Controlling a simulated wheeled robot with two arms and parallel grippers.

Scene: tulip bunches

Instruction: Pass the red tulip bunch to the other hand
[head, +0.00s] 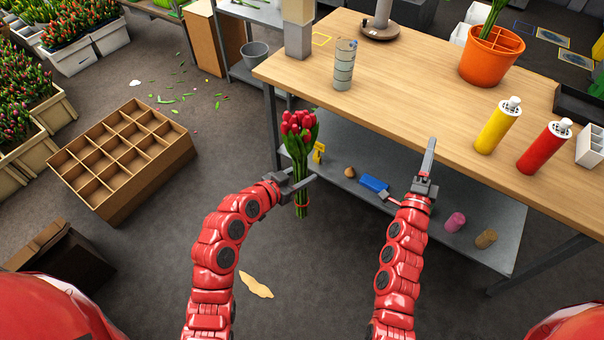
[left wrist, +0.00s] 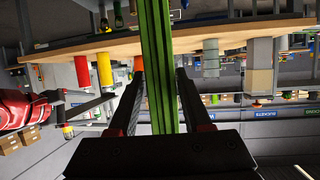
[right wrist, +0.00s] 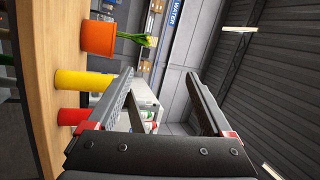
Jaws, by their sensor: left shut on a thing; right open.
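The red tulip bunch (head: 299,130) is upright in the head view, with red heads on top and green stems below. My left gripper (head: 300,184) is shut around its stems, in front of the table's near left edge. In the left wrist view the green stems (left wrist: 158,70) run between the two fingers (left wrist: 160,95). The tulip heads are out of that view. My right gripper (head: 429,160) is empty, to the right of the bunch and apart from it. In the right wrist view its fingers (right wrist: 160,98) are spread with nothing between them.
The wooden table (head: 420,90) holds a clear ribbed cylinder (head: 344,65), an orange pot (head: 491,55), a yellow canister (head: 497,127) and a red canister (head: 544,148). A lower shelf (head: 345,135) carries small items. A cardboard divider box (head: 122,160) stands on the floor at left.

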